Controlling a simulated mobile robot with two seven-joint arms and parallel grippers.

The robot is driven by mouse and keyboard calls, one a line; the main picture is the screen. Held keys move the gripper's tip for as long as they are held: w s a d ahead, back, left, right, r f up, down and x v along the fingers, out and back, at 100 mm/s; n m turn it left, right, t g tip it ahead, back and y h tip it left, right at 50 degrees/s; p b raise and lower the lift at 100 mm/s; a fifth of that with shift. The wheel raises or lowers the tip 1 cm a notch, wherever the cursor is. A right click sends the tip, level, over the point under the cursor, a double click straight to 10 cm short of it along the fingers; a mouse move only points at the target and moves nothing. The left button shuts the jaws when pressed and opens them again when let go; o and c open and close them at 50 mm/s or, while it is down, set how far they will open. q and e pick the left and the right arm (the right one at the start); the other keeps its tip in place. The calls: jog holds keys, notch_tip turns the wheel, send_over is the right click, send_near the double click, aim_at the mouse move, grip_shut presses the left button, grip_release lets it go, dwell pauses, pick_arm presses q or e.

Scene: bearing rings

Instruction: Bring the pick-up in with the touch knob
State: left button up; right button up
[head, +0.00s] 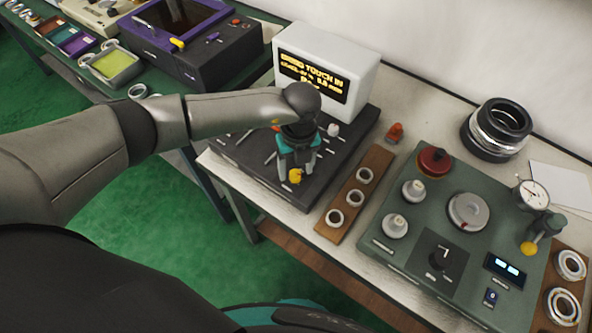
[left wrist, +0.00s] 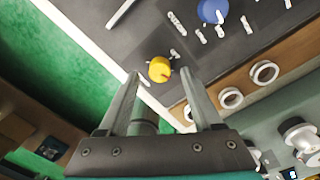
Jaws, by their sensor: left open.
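A yellow knob (head: 295,176) sits near the front edge of a dark control panel (head: 243,156), below a white display box (head: 350,62) with amber text that includes "TOUCH IN". My left gripper (head: 297,173) points down over this panel, close to the yellow knob. In the left wrist view the yellow knob (left wrist: 160,69) lies just beyond and between the tips of my open left gripper (left wrist: 160,84); nothing is held. No label on the knob is readable. I cannot make out which part is the pick-up. My right gripper is not in view.
A wooden strip with white rings (head: 335,217) lies right of the panel. A green unit (head: 408,250) with knobs, a dial gauge (head: 533,194) and another yellow knob (head: 528,248) stands further right. A large dark-and-silver bearing (head: 497,128) sits behind. A blue knob (left wrist: 211,11) stands near the gripper.

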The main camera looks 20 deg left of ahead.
pick_arm(q)
jog(key=shift+f, duration=0.75)
grip_shut()
